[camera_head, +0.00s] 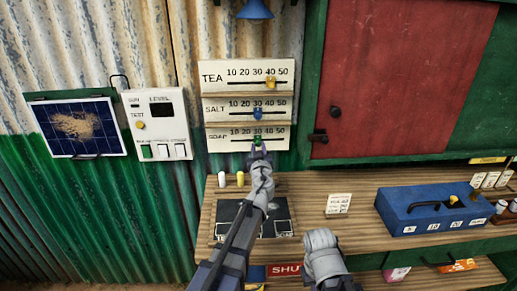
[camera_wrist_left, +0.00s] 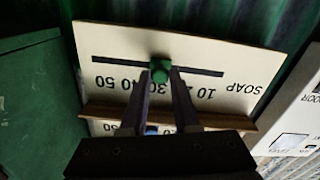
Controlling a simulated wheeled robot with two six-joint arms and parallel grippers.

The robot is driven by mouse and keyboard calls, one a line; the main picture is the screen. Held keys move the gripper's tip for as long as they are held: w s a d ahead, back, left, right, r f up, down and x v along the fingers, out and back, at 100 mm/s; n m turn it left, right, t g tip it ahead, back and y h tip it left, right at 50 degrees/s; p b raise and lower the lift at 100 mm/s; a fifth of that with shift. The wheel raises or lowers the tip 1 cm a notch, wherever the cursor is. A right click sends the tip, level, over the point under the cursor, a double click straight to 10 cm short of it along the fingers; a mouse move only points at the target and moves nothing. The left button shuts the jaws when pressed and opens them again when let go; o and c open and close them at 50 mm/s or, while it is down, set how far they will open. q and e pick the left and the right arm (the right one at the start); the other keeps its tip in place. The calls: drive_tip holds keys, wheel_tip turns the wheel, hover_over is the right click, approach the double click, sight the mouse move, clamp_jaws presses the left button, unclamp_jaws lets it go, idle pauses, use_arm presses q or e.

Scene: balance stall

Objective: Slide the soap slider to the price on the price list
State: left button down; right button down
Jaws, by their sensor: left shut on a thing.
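The soap board (camera_head: 222,144) is the lowest of three white scales on the wall, marked 10 to 50. Its green slider knob (camera_wrist_left: 160,70) sits on the dark slot close to the 30 mark; the wrist view shows the board upside down. My left gripper (camera_head: 258,150) is shut on this knob, with one finger on each side in the left wrist view. A small white card (camera_head: 338,204), possibly the price list, stands on the counter; its writing is too small to read. Part of my right arm shows at the bottom, but its fingers do not.
Above are the salt board with a blue knob (camera_head: 258,113) and the tea board with a yellow knob (camera_head: 271,82). A green-framed red shutter (camera_head: 400,70) is at the right. A blue box (camera_head: 410,222) and a dark scale (camera_head: 283,222) stand on the counter.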

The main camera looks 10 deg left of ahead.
use_arm(q)
drive_tip(key=shift+a, duration=0.1)
drive_tip(key=a, duration=0.2)
drive_tip(key=s+a, duration=0.1)
drive_tip(key=a, duration=0.1)
drive_tip(key=shift+s, duration=0.15)
drive_tip(key=c, duration=0.7)
unclamp_jaws()
drive_tip(key=shift+o, duration=0.2)
drive_tip(key=shift+d, duration=0.1)
approach(246, 140)
drive_tip(key=v, duration=0.3)
drive_tip(key=shift+s+d, duration=0.1)
drive_tip(key=shift+f, duration=0.1)
